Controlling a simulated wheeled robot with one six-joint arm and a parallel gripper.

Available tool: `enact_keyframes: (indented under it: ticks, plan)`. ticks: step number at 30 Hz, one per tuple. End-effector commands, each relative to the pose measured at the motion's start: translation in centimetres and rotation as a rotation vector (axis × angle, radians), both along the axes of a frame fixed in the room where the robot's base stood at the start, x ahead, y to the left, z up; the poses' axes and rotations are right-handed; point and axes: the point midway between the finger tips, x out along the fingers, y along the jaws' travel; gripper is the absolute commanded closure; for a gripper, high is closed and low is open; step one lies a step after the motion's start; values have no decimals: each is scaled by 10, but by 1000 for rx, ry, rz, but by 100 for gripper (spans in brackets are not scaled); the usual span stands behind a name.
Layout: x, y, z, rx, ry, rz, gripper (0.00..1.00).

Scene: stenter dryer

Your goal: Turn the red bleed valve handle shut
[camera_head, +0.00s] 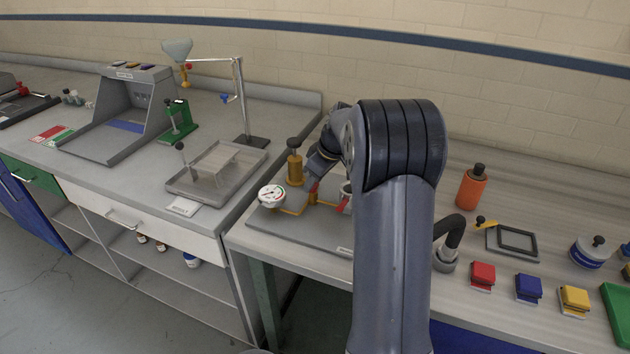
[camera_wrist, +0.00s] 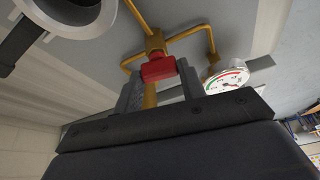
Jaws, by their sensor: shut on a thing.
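The red bleed valve handle (camera_wrist: 158,68) sits on brass pipework (camera_wrist: 154,42) in the wrist view. My gripper (camera_wrist: 160,78) has one jaw on each side of the handle and is shut on it. In the head view a small red part (camera_head: 313,186) shows just below my gripper (camera_head: 318,176), but my arm covers much of this spot. A round white pressure gauge (camera_wrist: 227,80) stands beside the handle and also shows in the head view (camera_head: 272,195). I cannot tell the handle's exact angle.
A brass cylinder with a dark knob (camera_head: 295,165) rises close by my gripper. A round metal fitting (camera_wrist: 75,15) is at the wrist view's upper left. An orange bottle (camera_head: 472,188) and several coloured blocks stand right of my arm.

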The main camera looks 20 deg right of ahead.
Motion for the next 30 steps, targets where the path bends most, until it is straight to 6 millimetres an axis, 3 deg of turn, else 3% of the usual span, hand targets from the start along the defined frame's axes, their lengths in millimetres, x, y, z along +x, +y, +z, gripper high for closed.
enact_keyframes:
  ticks: [30]
  plan:
    - [0,7,1,-1,-3,-947,85]
